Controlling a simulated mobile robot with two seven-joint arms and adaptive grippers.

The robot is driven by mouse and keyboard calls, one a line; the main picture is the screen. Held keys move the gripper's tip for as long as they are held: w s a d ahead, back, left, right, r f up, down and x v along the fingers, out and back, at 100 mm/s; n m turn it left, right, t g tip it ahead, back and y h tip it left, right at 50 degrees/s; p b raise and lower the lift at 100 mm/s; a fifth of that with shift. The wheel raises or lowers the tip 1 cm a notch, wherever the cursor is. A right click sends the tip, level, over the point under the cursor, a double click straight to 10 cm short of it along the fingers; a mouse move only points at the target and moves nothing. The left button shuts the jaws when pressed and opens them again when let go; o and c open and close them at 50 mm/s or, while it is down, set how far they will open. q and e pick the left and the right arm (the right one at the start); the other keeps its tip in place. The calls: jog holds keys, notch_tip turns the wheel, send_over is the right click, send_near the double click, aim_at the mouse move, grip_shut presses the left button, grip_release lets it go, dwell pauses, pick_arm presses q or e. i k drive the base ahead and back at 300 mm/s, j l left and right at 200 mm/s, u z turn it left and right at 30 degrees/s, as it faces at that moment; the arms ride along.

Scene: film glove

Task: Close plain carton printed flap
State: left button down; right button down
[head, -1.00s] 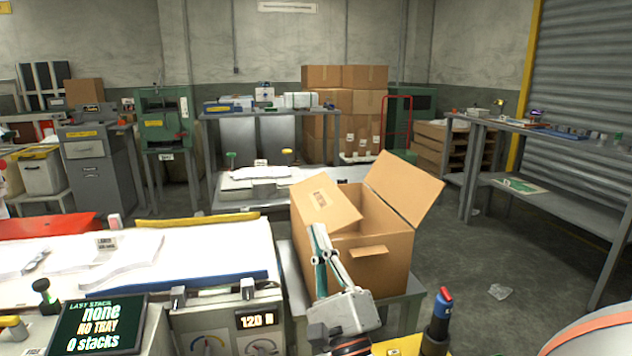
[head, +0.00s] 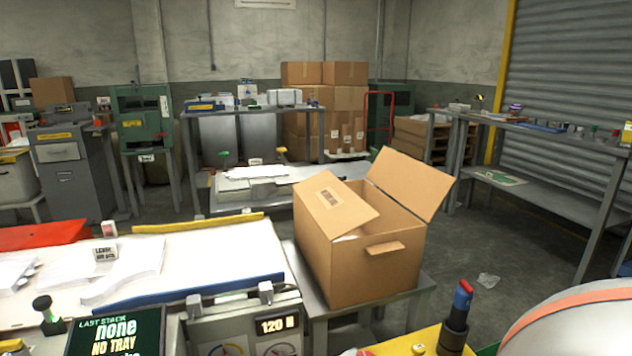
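The plain carton (head: 355,268) stands upright on a small grey table right of the white-topped machine. Its printed flap (head: 333,203), with a small dark printed label, is on the left side and leans inward over part of the opening. The opposite flap (head: 410,183) on the right stands up and tilts outward. The carton's opening shows between the two flaps, and its inside is mostly hidden. A tab (head: 385,248) sticks out from the front wall. Neither of my grippers is in the head view.
The grey table (head: 318,317) has little bare room around the carton. A red-and-blue-topped dark post (head: 460,312) stands in front at the right. The white-topped machine (head: 200,254) is close on the left. A rounded white shape with an orange stripe fills the lower right corner.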

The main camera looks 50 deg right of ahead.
aim_at(338, 211)
jog(key=z, duration=0.35)
jog(key=i+z, duration=0.15)
jog(key=z, duration=0.2)
jog(key=j+z, duration=0.1)
jog(key=z, duration=0.25)
